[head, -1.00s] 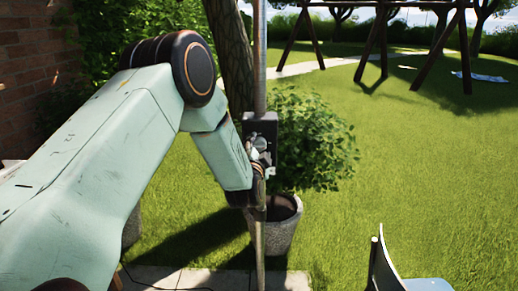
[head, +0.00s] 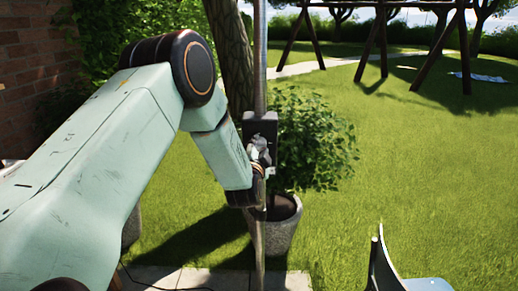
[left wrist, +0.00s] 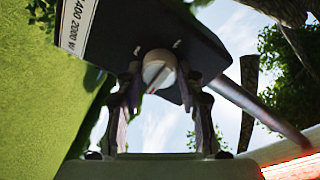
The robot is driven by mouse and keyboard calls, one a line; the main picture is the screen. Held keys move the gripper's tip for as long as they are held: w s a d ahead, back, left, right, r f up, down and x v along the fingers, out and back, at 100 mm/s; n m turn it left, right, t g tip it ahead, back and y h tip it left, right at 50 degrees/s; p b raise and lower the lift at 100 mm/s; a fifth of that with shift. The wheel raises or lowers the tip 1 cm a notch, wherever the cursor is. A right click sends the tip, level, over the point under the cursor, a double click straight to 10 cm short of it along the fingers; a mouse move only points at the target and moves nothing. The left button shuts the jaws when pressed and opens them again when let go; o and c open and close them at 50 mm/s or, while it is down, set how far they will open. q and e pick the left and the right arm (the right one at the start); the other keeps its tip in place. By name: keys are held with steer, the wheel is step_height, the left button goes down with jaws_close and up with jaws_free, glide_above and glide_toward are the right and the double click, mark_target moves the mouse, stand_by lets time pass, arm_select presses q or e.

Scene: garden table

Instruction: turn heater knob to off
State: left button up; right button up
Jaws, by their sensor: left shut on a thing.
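The heater's black control box (head: 260,124) is on a metal pole right of centre in the head view. In the left wrist view the box (left wrist: 110,35) fills the top, with a white label and small white marks. My right gripper is not in view.
The metal pole (head: 260,55) runs up behind my left arm. A potted bush (head: 310,140) stands close behind the box. A chair (head: 400,275) is at the lower right. A brick wall (head: 30,75) is at the left. Open lawn (head: 430,160) lies to the right.

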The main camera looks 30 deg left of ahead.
arm_select(q)
steer(key=shift+a+f+n, duration=0.1)
steer(key=shift+n, duration=0.3)
steer(key=n+b, duration=0.2)
steer(key=n, duration=0.2)
steer(key=shift+f+y+b, duration=0.15)
steer(key=shift+y+b, duration=0.15)
steer(key=shift+b, duration=0.1)
steer(key=n+b, duration=0.3)
steer(key=n, duration=0.1)
steer(key=shift+f+n+t, duration=0.15)
steer(key=shift+n+t, duration=0.15)
steer(key=shift+n, duration=0.1)
steer(key=n+y+b, duration=0.1)
steer(key=n+b, duration=0.2)
steer(key=n, duration=0.1)
steer(key=shift+n, duration=0.4)
steer(key=shift+d+n+y+b, duration=0.15)
steer(key=shift+n+b, duration=0.45)
steer(key=shift+n, duration=0.4)
steer(key=shift+d+n+y+b, duration=0.15)
steer(key=shift+n+b, duration=0.4)
steer(key=shift+n, duration=0.45)
steer(key=shift+a, duration=0.1)
